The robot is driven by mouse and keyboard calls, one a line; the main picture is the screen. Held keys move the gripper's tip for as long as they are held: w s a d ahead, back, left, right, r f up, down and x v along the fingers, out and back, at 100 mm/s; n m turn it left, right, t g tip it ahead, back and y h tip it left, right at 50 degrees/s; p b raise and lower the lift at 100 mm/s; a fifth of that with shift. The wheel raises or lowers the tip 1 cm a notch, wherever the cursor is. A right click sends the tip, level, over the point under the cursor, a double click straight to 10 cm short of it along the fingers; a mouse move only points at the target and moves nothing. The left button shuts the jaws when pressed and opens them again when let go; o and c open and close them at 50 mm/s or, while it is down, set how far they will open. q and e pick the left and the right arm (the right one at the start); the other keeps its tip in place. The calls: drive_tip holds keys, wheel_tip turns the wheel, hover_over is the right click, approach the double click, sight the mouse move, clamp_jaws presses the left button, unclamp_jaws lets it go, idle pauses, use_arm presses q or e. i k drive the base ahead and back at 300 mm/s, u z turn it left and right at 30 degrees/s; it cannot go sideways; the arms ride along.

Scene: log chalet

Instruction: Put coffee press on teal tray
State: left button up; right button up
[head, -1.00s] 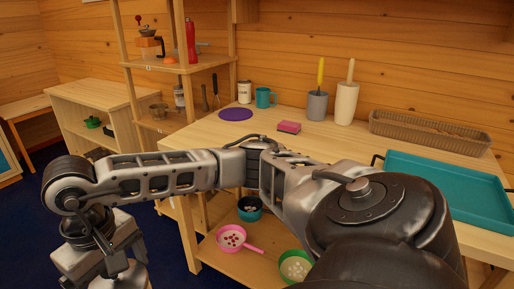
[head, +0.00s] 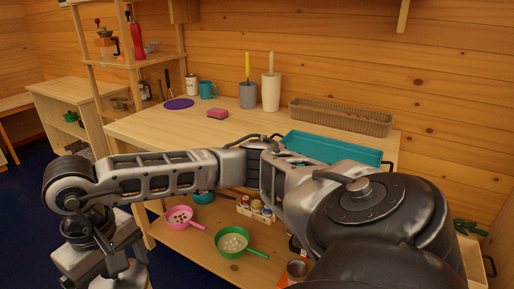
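The teal tray (head: 345,151) lies on the right part of the wooden worktable, below a long brown basket. My arm hides its near left part, and the visible part looks empty. I cannot pick out the coffee press for certain. A small glass-and-metal vessel (head: 145,90) on the shelf unit at the left could be it, but a post partly covers it. My arm links stretch across the front of the view. Neither gripper's fingers show.
On the worktable (head: 140,125) stand a purple disc (head: 178,104), teal mug (head: 208,90), pink sponge (head: 217,113), grey pot (head: 248,95), cream holder (head: 270,93) and brown basket (head: 340,117). Pink (head: 180,217) and green (head: 232,242) pans sit on the lower shelf.

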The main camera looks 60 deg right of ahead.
sight(319, 151)
drive_tip(key=z, duration=1.05)
